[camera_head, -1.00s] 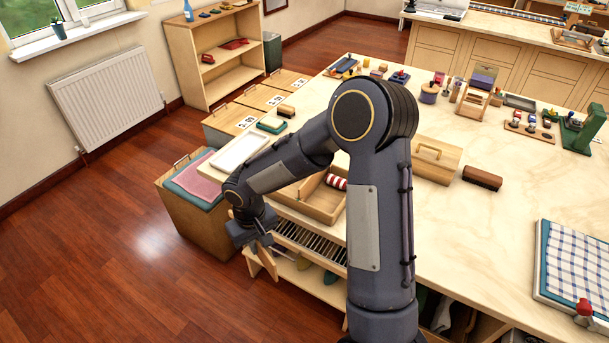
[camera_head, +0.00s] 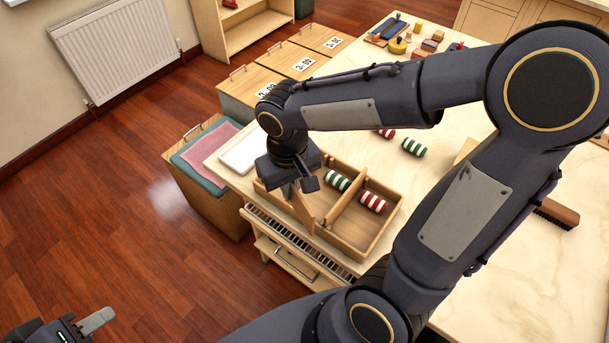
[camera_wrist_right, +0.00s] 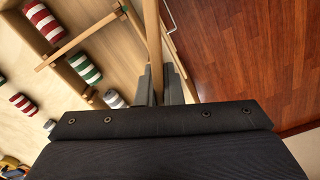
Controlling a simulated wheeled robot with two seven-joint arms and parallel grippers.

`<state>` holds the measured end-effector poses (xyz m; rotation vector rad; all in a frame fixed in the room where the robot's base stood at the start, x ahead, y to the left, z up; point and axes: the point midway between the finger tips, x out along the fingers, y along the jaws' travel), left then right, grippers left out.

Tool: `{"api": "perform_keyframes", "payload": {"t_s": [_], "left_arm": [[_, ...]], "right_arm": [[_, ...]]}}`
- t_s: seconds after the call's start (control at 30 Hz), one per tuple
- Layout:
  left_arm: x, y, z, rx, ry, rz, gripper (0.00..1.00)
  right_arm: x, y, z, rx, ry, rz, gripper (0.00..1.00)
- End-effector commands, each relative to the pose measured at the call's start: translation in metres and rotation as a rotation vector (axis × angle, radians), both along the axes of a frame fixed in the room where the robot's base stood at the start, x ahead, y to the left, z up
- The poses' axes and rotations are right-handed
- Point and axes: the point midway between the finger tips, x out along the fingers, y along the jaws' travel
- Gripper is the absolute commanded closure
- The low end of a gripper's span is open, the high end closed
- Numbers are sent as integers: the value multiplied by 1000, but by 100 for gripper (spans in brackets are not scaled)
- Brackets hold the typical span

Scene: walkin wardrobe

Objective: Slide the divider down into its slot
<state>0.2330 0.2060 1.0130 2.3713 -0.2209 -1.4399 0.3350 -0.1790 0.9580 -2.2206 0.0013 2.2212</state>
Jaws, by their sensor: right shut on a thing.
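My right gripper (camera_head: 296,186) is shut on a thin wooden panel, the divider (camera_head: 303,213), over the left part of an open wooden tray (camera_head: 373,252). The divider stands roughly upright there. I cannot tell if its lower edge is in a slot. In the right wrist view the divider (camera_wrist_right: 152,35) runs up from between the fingers. Another wooden divider (camera_head: 347,206) crosses the middle of the tray and also shows in the wrist view (camera_wrist_right: 85,38). My left gripper (camera_head: 97,321) is at the lower left, far from the tray, partly cut off, its opening unclear.
In the tray lie a green-striped roll (camera_head: 338,181) and a red-striped roll (camera_head: 373,202). More rolls (camera_head: 414,147) lie on the table behind. A white tray (camera_head: 243,153) is left of it. A slatted rack (camera_head: 300,245) runs below the table edge.

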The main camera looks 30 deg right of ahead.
Motion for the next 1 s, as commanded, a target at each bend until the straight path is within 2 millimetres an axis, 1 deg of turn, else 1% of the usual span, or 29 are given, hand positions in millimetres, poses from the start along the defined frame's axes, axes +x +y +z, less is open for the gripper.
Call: {"api": "perform_keyframes", "payload": {"t_s": [0.03, 0.17, 0.2, 0.3, 0.4, 0.63, 0.7, 0.83, 0.9, 1.0], "left_arm": [[0, 0, 3, 0, 0, 0, 64], [0, 0, 8, 0, 0, 0, 64], [0, 0, 7, 0, 0, 0, 64], [0, 0, 7, 0, 0, 0, 64], [0, 0, 8, 0, 0, 0, 64], [0, 0, 9, 0, 0, 0, 64], [0, 0, 9, 0, 0, 0, 64], [0, 0, 8, 0, 0, 0, 64], [0, 0, 8, 0, 0, 0, 64], [0, 0, 8, 0, 0, 0, 64]], "right_arm": [[10, -10, -5, -1, 4, -7, 100], [32, -33, -20, -1, 4, -6, 100], [37, -38, -28, -1, 7, -3, 100], [48, -49, -48, -1, 6, -2, 100], [56, -57, -61, 0, 2, -1, 100], [65, -66, -76, -1, 2, -1, 100], [68, -69, -87, -1, 3, 0, 100], [67, -68, -105, -1, 2, 2, 100], [68, -68, -110, -1, 1, 1, 100], [68, -68, -111, 0, -1, 0, 100]]}}
